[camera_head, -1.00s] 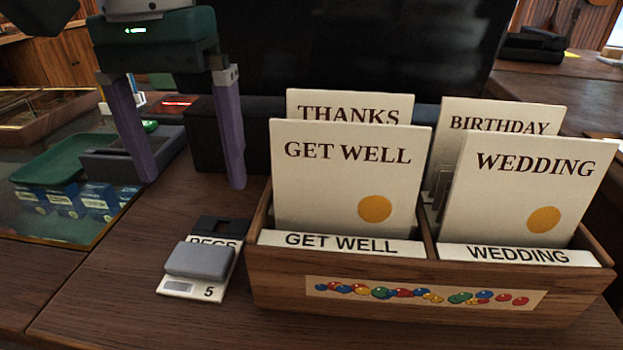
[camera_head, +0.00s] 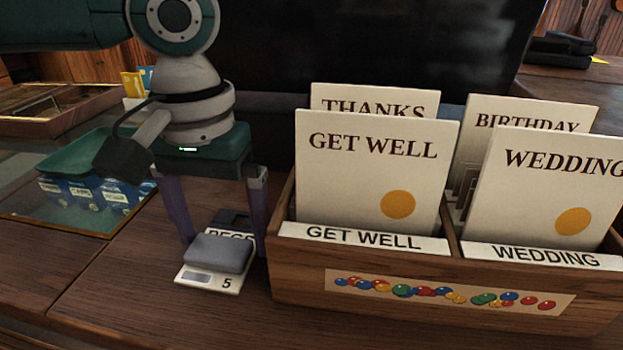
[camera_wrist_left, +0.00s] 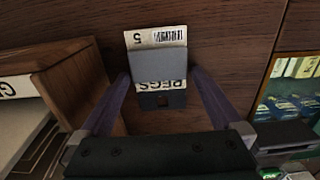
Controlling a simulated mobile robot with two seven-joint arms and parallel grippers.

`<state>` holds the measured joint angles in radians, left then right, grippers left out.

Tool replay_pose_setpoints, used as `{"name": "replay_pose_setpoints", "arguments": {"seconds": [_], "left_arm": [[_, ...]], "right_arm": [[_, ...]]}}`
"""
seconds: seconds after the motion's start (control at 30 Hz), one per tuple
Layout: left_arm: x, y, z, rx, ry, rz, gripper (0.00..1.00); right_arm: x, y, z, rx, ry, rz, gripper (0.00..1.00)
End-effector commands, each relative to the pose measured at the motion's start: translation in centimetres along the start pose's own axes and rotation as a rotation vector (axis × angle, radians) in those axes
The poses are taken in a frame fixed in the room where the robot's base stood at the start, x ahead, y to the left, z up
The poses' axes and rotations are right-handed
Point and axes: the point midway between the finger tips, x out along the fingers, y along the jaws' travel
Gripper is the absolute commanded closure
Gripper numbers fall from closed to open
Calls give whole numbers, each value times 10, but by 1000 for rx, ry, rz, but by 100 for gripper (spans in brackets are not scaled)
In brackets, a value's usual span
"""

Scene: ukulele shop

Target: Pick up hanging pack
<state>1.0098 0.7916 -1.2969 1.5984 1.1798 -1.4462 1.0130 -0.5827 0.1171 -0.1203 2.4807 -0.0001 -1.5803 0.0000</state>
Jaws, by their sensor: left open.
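The hanging pack (camera_head: 218,254) lies flat on the wooden counter, left of the card box. It is a white card with a grey raised block, a dark header with a hole, a "5" and partly covered lettering. In the left wrist view the pack (camera_wrist_left: 159,66) lies between the fingers, its dark header nearest the palm. My left gripper (camera_head: 223,245) is open and points down over the pack, one purple finger on each side. The fingers (camera_wrist_left: 161,76) appear apart from the pack; their exact height above the counter is unclear. My right gripper is not in view.
A wooden card box (camera_head: 420,290) with several greeting cards stands close to the right of my left gripper. A green tray (camera_head: 75,155) and blue packets (camera_head: 95,192) are at the left. A dark screen (camera_head: 380,45) stands behind. The front left counter is clear.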

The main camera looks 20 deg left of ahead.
Motion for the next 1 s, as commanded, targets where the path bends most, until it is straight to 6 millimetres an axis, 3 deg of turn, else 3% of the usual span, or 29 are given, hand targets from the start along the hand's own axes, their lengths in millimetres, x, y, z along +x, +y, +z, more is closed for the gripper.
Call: {"name": "replay_pose_setpoints", "arguments": {"seconds": [0.07,0.6,1.0], "left_arm": [[0,0,0,0,0,0,7],[0,0,0,0,0,0,67],[-11,1,-1,0,2,2,67]], "right_arm": [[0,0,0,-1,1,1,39],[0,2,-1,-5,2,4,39],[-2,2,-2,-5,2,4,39]]}}
